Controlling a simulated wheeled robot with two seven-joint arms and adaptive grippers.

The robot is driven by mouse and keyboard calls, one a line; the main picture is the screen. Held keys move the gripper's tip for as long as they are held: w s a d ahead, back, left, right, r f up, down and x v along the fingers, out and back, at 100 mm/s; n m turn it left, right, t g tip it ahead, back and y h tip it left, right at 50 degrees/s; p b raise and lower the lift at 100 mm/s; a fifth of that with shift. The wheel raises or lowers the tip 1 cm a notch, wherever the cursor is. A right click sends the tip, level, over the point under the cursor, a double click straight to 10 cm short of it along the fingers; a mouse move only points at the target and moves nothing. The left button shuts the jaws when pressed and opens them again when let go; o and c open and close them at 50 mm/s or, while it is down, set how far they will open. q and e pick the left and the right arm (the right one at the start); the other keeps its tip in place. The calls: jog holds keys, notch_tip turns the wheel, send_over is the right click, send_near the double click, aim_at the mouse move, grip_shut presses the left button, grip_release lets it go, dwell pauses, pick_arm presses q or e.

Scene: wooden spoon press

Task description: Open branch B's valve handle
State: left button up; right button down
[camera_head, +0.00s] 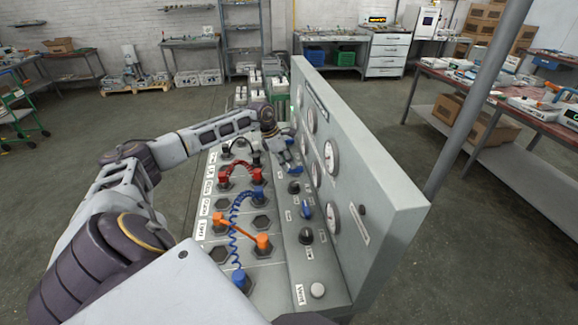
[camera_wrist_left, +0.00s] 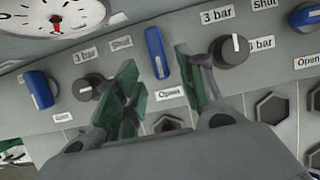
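My left gripper (camera_wrist_left: 158,66) is open in the left wrist view, its green-padded fingers on either side of a blue valve handle (camera_wrist_left: 157,53). The handle stands nearly upright between a "Shut" label above and an "Open" label below. I see no grip on it. Another blue handle (camera_wrist_left: 40,90) is at left and a third (camera_wrist_left: 304,16) at the upper right. Which one is branch B's cannot be read here. In the head view my left arm reaches over the console (camera_head: 285,250), with a blue handle (camera_head: 306,209) nearer to me. My right gripper is not in view.
Black knobs (camera_wrist_left: 230,50) (camera_wrist_left: 88,87) flank the handle, close to the fingers. A gauge (camera_wrist_left: 50,14) is above left. The upright panel (camera_head: 345,150) rises at the right of the console. Blue coiled hose (camera_head: 235,225), red hose (camera_head: 240,168) and orange link (camera_head: 240,232) cross the deck.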

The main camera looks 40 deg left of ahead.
pick_arm(q)
jog(key=v, duration=0.8)
jog(key=shift+r, duration=0.3)
jog(key=shift+s+a, duration=0.1)
jog(key=shift+s, duration=0.05)
